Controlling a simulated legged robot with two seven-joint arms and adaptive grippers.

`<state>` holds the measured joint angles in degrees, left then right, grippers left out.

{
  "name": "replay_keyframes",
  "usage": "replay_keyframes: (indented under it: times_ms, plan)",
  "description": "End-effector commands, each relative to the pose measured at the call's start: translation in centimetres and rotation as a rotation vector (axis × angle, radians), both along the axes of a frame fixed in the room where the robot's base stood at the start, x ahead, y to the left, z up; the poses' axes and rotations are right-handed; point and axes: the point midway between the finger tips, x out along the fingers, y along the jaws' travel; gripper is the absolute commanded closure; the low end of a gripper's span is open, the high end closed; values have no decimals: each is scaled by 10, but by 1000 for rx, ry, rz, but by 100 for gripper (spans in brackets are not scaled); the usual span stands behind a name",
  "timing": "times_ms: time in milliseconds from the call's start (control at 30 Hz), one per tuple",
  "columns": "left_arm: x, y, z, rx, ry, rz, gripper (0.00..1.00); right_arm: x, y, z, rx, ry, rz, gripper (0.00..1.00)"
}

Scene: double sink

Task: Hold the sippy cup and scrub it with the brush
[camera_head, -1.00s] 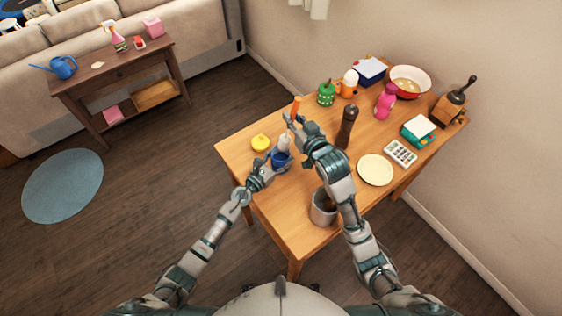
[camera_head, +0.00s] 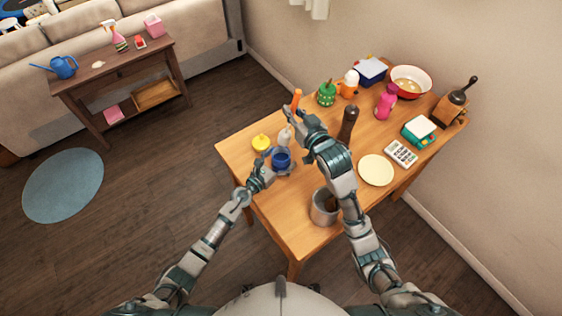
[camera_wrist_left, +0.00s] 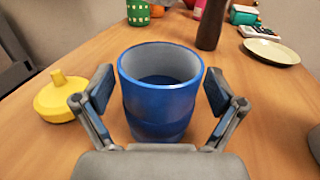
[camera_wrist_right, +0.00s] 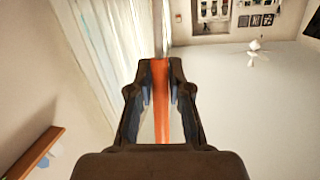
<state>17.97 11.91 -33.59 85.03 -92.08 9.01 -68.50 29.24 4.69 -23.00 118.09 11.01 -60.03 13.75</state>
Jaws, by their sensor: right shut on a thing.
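The blue sippy cup (camera_head: 281,160) stands upright and open-topped on the table; its inside shows in the left wrist view (camera_wrist_left: 160,95). My left gripper (camera_head: 269,158) is open, with one finger on each side of the cup. My right gripper (camera_head: 297,116) is shut on the orange handle of the brush (camera_head: 298,99). The handle also shows between its fingers in the right wrist view (camera_wrist_right: 161,100). The brush's pale head (camera_head: 285,136) points down and appears just above the cup. The yellow lid (camera_head: 261,142) lies beside the cup.
A dark pepper mill (camera_head: 347,124) stands right of my right gripper. A grey pot (camera_head: 324,207) is near the front edge under my right forearm. A cream plate (camera_head: 376,170), calculator (camera_head: 401,153) and several other items fill the right and back.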

Motion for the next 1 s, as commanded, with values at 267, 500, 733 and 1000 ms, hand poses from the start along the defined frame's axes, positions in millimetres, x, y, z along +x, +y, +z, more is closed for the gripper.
replay_keyframes:
  times_ms: [267, 500, 733, 1000]
  plan:
    - [-2, 2, 1, 0, -1, 1, 5, 0, 0, 0, 0, -1, 0, 100]
    - [-32, 28, -1, 3, -1, 1, 5, 0, 0, 0, 0, -1, 0, 100]
    - [-70, 60, -1, 1, 2, 0, 5, 0, 0, 0, 0, 0, 0, 100]
    - [-90, 77, -1, -1, 1, 1, 5, 1, 0, 0, 0, 0, 0, 100]
